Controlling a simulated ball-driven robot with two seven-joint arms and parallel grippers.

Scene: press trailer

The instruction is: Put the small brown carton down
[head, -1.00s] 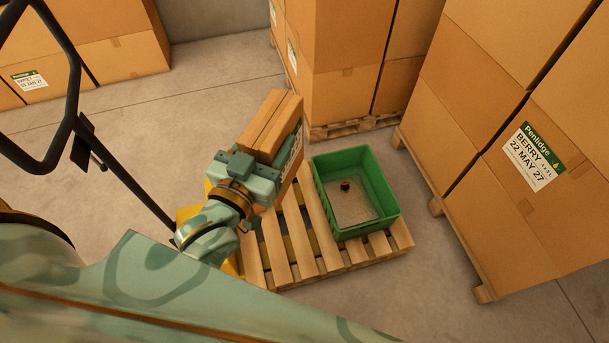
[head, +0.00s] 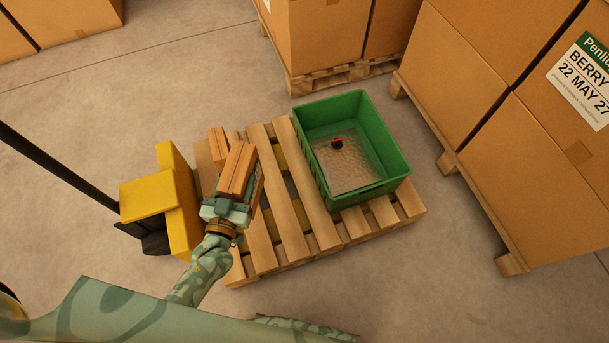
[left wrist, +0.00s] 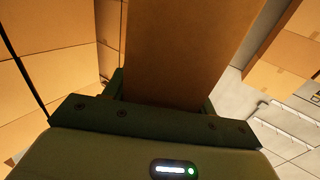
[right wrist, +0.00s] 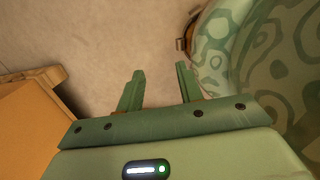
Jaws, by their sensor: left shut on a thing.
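The small brown carton (head: 238,168) is in my left gripper (head: 232,202), which is shut on it. The carton is over the left part of the wooden pallet (head: 288,232), left of the green crate. I cannot tell whether it touches the slats. In the left wrist view the carton (left wrist: 185,50) fills the upper middle, between the fingers, and hides what lies beyond it. My right gripper (right wrist: 158,88) shows only in the right wrist view. Its fingers are apart, with nothing between them and bare floor beyond.
The green crate (head: 386,126) stands on the pallet's right part, with a small dark and red thing (head: 337,143) inside. A yellow pallet truck (head: 150,196) is at the pallet's left end. Stacked large cartons (head: 490,70) stand at the right and back. Some slats between carton and crate are bare.

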